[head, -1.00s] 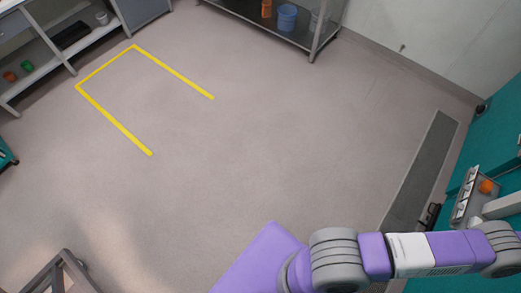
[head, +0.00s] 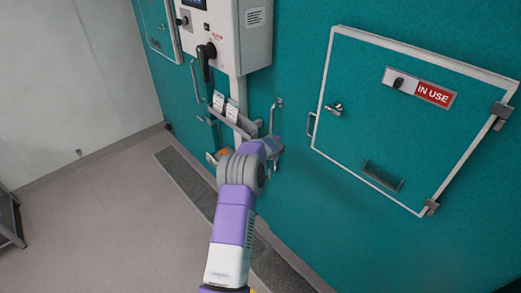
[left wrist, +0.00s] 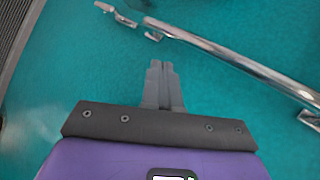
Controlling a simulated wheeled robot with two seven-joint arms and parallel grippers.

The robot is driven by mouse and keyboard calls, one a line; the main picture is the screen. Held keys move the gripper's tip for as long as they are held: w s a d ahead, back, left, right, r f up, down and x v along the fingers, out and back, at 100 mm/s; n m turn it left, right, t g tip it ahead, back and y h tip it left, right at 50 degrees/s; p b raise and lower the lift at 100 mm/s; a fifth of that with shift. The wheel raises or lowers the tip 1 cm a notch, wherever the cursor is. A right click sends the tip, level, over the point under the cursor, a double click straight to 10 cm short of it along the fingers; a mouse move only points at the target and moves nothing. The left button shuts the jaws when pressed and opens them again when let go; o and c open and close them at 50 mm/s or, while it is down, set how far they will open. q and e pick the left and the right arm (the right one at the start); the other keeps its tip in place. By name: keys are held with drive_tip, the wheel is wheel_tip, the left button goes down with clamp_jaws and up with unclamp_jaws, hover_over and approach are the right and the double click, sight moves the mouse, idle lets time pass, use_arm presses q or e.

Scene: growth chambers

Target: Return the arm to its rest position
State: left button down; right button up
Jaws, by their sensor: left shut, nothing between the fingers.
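My left gripper (left wrist: 160,66) shows in the left wrist view, its two grey fingers shut together with nothing between them. It points along a teal surface, and a metal bar handle (left wrist: 235,60) runs across beyond and to the right of the fingertips, apart from them in the picture. In the head view a purple and white arm of mine (head: 232,225) comes up from the bottom middle and reaches toward the teal wall (head: 300,185). Its gripper end is hidden or too small to make out there. My right gripper is in neither current view.
A teal door (head: 400,125) with a red "IN USE" sign (head: 433,95) is at the right. A grey control box (head: 225,35) and a small holder with white cards (head: 232,112) are above the arm. A dark floor grate (head: 185,178) runs along the wall.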

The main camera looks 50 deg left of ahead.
use_arm(q)
drive_tip(key=s+r, duration=0.4)
drive_tip(key=shift+s+a+b, duration=0.1)
drive_tip(key=shift+s+b, duration=0.15)
drive_tip(key=shift+b, duration=0.05)
drive_tip(key=s+d+f+n+g+h+b, duration=0.1)
drive_tip(key=s+d+f+n+h+b, duration=0.2)
drive_tip(key=d+f, duration=1.05)
drive_tip(key=s+d+f+n+g+h+b, duration=0.1)
drive_tip(key=s+d+f+n+h+b, duration=0.25)
drive_tip(key=d+f, duration=1)
drive_tip(key=s+d+f+n+g+h+b, duration=0.1)
drive_tip(key=s+d+f+n+g+b, duration=0.1)
drive_tip(key=s+d, duration=0.8)
drive_tip(key=s+d+f+n+g+h+b, duration=0.2)
drive_tip(key=s+d+f+n, duration=0.3)
drive_tip(key=s+d, duration=0.6)
wheel_tip(320, 180, down, 3)
drive_tip(key=shift+s+d+r+g+b, duration=0.2)
drive_tip(key=shift+s+d+g+b, duration=0.15)
drive_tip(key=shift+s+b, duration=0.35)
drive_tip(key=shift+a, duration=0.1)
